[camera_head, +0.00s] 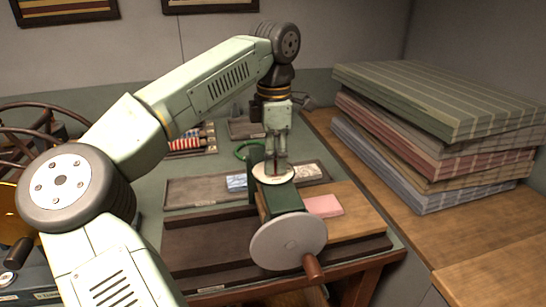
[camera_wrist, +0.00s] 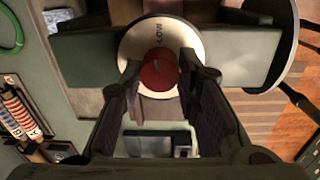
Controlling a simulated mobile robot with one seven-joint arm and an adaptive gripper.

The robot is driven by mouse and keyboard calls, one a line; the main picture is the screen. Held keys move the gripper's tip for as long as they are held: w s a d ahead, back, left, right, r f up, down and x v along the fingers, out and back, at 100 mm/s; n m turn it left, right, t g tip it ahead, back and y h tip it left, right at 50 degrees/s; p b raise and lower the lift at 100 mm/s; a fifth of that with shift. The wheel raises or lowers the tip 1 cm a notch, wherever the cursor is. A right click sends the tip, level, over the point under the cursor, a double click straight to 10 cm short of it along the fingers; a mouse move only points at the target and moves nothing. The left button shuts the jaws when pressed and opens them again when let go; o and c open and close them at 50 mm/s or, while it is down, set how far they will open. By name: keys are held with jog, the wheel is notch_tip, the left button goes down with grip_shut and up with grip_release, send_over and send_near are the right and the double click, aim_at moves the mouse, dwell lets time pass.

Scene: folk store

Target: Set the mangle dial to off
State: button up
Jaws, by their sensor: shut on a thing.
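The mangle dial is a white disc (camera_head: 268,179) with a red knob on top of the dark green mangle body (camera_head: 279,203). In the wrist view the white disc (camera_wrist: 190,38) carries lettering that looks like "LOW" beyond the round red knob (camera_wrist: 158,70). A pale mark on the knob is too small to read as a setting. My gripper (camera_head: 276,163) points straight down over the dial. In the wrist view its two fingers (camera_wrist: 161,68) are closed on the knob from both sides. The fingers hide part of the disc's near rim and any lettering there.
A pale crank wheel (camera_head: 287,242) with a wooden handle (camera_head: 313,268) stands at the mangle's front. A pink cloth (camera_head: 323,206) lies on the board to its right. A tall stack of striped folded cloths (camera_head: 440,100) fills the right bench.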

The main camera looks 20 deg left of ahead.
jog(key=n, duration=0.4)
jog(key=shift+n, duration=0.3)
jog(key=n, duration=0.3)
jog(key=shift+n+b, duration=0.3)
jog(key=shift+b, duration=0.1)
jog(key=n, duration=0.4)
jog(key=shift+g, duration=0.3)
jog(key=shift+w+n+b, duration=0.1)
jog(key=shift+n+b, duration=0.25)
jog(key=shift+n, duration=1.75)
jog(key=o, duration=1.2)
jog(key=shift+c, duration=0.2)
jog(key=shift+r, duration=0.15)
